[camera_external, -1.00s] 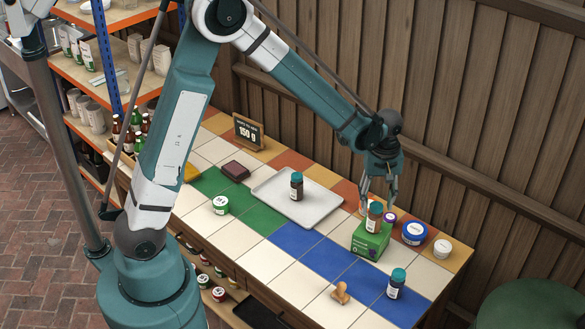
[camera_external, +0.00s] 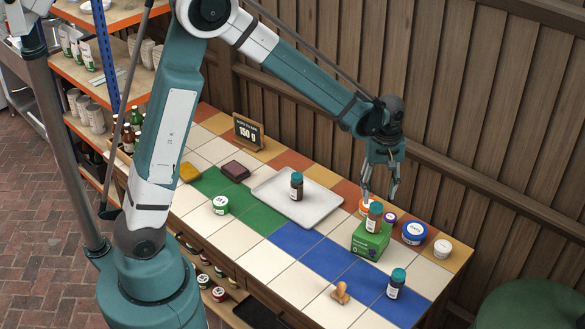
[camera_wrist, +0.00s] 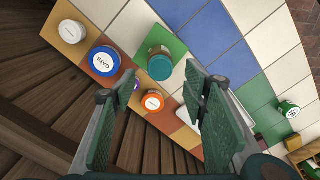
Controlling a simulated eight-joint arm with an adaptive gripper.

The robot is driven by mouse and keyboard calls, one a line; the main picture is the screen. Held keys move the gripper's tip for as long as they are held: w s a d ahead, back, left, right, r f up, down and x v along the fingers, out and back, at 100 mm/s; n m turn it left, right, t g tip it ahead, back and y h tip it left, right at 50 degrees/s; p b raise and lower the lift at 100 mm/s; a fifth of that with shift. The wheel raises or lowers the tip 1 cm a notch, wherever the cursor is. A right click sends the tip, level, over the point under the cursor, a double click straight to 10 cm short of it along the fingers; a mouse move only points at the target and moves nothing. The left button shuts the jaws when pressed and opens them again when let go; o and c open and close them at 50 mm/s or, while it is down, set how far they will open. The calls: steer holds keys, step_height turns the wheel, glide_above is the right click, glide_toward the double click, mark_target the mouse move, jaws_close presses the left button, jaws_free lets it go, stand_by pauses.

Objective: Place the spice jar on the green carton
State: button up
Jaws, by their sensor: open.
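A spice jar (camera_external: 374,218) with a teal lid and brown body stands upright on top of the green carton (camera_external: 371,241). In the wrist view the jar's teal lid (camera_wrist: 160,67) covers part of the carton (camera_wrist: 153,44). My gripper (camera_external: 380,194) is open and empty above the jar, with its fingers apart and clear of it. It also shows in the wrist view (camera_wrist: 160,88). Two more teal-lidded jars stand elsewhere: one on the grey tray (camera_external: 270,187), the other (camera_external: 396,283) on the blue tiles.
Behind the carton are an orange-lidded jar (camera_external: 366,206), a purple-lidded one (camera_external: 390,217), a blue OATS tub (camera_external: 414,233) and a white-lidded tub (camera_external: 442,249). A wooden stamp (camera_external: 340,293) lies at the front. A fence (camera_external: 480,130) runs along the back. White tiles left of the carton are clear.

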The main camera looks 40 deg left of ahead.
steer(key=s+a+r+m+t, duration=0.2)
steer(key=s+a+r, duration=0.3)
steer(key=a+r, duration=0.3)
steer(key=s+a+r+m+t, duration=0.1)
steer(key=s+a+r+m, duration=0.1)
steer(key=s+a+r, duration=0.5)
steer(key=s+a+r+m+t, duration=0.3)
steer(key=s+a+m+t, duration=0.1)
steer(key=s+a, duration=0.8)
steer(key=shift+s+m, duration=0.5)
steer(key=shift+s, duration=0.6)
